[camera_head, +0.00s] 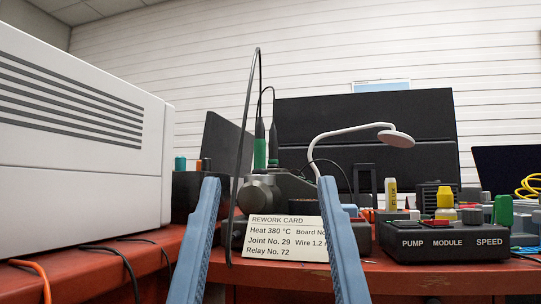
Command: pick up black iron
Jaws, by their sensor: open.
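Two soldering irons stand upright behind the rework card, close together. The left one (260,148) has a green lower part and a dark upper part with a black cord rising from it. My gripper (269,184) has two blue fingers, spread wide and empty. In the picture the irons lie between the fingers, farther back and not touched.
A white rework card (285,239) stands low between my fingers. A large white cabinet (70,180) fills the left. A black control box (443,242) and several small bottles stand right on the red bench (420,278). A white lamp (397,139) arches behind.

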